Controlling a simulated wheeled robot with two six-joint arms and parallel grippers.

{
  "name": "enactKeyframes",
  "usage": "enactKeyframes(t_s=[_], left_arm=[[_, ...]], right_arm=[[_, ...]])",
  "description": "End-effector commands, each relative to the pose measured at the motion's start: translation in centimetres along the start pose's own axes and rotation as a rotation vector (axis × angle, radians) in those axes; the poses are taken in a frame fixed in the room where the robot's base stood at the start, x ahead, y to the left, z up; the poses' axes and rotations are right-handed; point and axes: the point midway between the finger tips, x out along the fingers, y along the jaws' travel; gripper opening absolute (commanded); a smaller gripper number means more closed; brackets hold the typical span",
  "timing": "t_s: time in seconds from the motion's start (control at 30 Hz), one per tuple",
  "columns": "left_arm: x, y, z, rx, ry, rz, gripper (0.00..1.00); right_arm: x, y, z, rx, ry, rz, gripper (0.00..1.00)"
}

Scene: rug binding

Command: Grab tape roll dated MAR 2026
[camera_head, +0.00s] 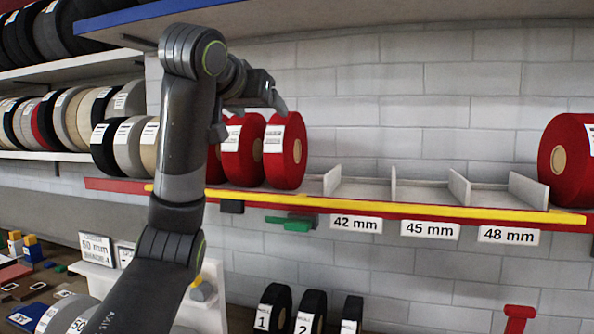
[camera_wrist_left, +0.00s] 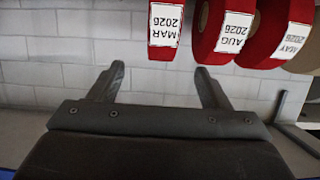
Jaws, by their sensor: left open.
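A red tape roll labelled MAR 2026 (camera_wrist_left: 165,30) shows inverted at the top of the left wrist view, in line with the gap between my fingers. It appears to be the rightmost of the grouped red rolls (camera_head: 285,150) on the shelf in the head view, where its label is too small to read. Beside it stand the AUG 2026 roll (camera_wrist_left: 232,35) and the MAY 2026 roll (camera_wrist_left: 289,38). My left gripper (camera_head: 248,113) is open and empty, close to these rolls and apart from the MAR roll; it also shows in the wrist view (camera_wrist_left: 162,85). My right gripper is out of view.
The shelf has a yellow front strip (camera_head: 400,205) and upright dividers (camera_head: 459,187), with empty bays marked 42, 45 and 48 mm. Another red roll (camera_head: 568,160) stands at the far right. A blue-edged shelf (camera_head: 300,8) runs above. Black rolls (camera_head: 310,311) stand below.

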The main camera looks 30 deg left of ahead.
Motion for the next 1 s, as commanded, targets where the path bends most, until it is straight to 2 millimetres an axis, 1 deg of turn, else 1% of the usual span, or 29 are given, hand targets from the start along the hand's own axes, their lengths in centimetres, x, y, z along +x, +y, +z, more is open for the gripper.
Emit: enactKeyframes(t_s=[0.03, 0.1, 0.17, 0.27, 0.5, 0.63, 0.7, 0.8, 0.93, 1.0], left_arm=[[-0.2, -0.2, 0.3, -0.004, 0.006, 0.000, 0.71], [-0.2, -0.2, 0.2, -0.007, 0.008, 0.000, 0.71], [0.2, -0.2, 0.1, -0.008, 0.008, 0.001, 0.71], [1.7, -0.2, -0.1, -0.007, 0.004, 0.000, 0.71], [7.0, -0.2, -0.3, -0.008, 0.002, 0.001, 0.71], [9.6, -0.2, -0.2, -0.007, 0.003, 0.001, 0.71], [10.6, -0.2, -0.3, -0.007, 0.005, 0.002, 0.71], [11.5, -0.2, -0.1, -0.007, 0.007, 0.001, 0.71], [12.1, -0.2, -0.1, -0.007, 0.007, 0.001, 0.71], [12.5, -0.3, -0.3, -0.007, 0.007, 0.001, 0.71]], right_arm=[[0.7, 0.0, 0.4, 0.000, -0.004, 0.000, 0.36], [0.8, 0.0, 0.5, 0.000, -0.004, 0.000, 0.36], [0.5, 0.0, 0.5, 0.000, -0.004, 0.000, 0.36], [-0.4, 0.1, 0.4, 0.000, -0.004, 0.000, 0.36], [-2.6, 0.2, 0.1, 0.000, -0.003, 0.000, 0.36], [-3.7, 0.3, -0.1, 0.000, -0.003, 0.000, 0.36], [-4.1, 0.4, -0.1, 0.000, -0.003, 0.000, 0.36], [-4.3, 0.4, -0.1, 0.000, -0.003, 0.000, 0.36], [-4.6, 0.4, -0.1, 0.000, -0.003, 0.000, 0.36], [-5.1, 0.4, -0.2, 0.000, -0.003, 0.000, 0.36]])
